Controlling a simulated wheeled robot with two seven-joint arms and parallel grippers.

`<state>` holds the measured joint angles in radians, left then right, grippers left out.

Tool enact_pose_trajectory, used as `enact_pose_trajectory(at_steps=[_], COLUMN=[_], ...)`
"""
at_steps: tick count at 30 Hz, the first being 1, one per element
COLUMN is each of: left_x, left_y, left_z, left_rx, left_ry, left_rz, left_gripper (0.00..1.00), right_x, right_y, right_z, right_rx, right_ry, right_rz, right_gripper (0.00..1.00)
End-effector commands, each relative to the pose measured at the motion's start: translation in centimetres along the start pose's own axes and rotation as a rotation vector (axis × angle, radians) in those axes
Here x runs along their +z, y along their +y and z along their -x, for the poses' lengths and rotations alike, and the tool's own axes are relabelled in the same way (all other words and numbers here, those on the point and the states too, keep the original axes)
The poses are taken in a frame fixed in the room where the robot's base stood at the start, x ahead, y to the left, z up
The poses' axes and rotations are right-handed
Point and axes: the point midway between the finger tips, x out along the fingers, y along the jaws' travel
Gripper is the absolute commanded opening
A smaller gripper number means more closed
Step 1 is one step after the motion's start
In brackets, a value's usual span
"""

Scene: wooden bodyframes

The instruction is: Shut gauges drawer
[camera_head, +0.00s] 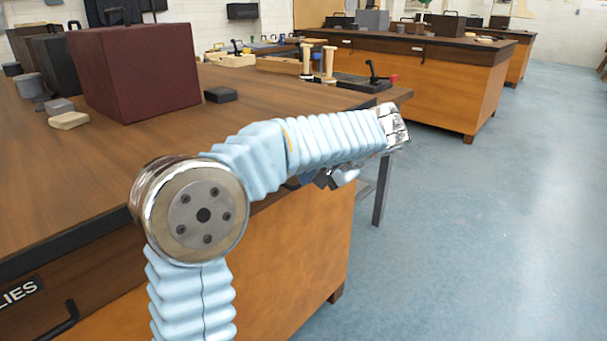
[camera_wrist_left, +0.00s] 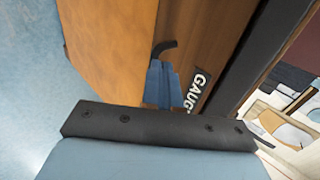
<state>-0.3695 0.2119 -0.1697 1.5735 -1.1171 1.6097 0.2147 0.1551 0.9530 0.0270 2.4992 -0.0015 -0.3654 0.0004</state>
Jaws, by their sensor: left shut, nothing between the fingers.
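The gauges drawer front (camera_wrist_left: 215,55) is a brown wood panel in the left wrist view. It carries a dark label starting "GAUG" (camera_wrist_left: 196,90) and a black curved handle (camera_wrist_left: 167,46). How far the drawer stands out cannot be told; the head view hides it behind my left arm. My left gripper (camera_wrist_left: 163,66) is shut and empty, with its blue fingertips close to the handle. Whether they touch it is unclear. In the head view my left gripper (camera_head: 333,178) shows partly, below the forearm at the bench's end. My right gripper is not in view.
The bench top (camera_head: 60,165) holds a dark red box (camera_head: 137,70), a small black block (camera_head: 220,95) and several tools. Another drawer label, "LIES" (camera_head: 18,292), shows at lower left. A second bench (camera_head: 430,85) stands behind. Blue floor (camera_head: 480,230) is free at right.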

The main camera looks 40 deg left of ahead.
Motion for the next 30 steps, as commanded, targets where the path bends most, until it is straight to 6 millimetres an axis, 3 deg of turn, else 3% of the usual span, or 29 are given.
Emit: enact_pose_trajectory(at_steps=[12, 16, 25, 28, 30], left_x=[-0.1, 0.0, -0.3, -1.8, -3.3], left_y=[0.1, 0.1, 0.7, 3.4, 7.0], left_z=[7.4, 8.9, 9.1, 7.6, 5.6], left_rx=[0.001, 0.002, 0.008, 0.040, 0.092], left_ry=[0.005, 0.005, 0.007, 0.027, 0.052], left_rz=[-0.001, -0.001, -0.015, -0.078, -0.153], left_gripper=[0.00, 0.00, 0.00, 0.00, 0.00], right_x=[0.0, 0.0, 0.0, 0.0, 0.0], right_y=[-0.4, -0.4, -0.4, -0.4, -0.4], right_z=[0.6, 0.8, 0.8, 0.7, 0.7], right_rx=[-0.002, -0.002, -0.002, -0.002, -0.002], right_ry=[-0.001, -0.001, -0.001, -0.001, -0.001], right_rz=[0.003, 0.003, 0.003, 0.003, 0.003], right_gripper=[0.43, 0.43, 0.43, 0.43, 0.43])
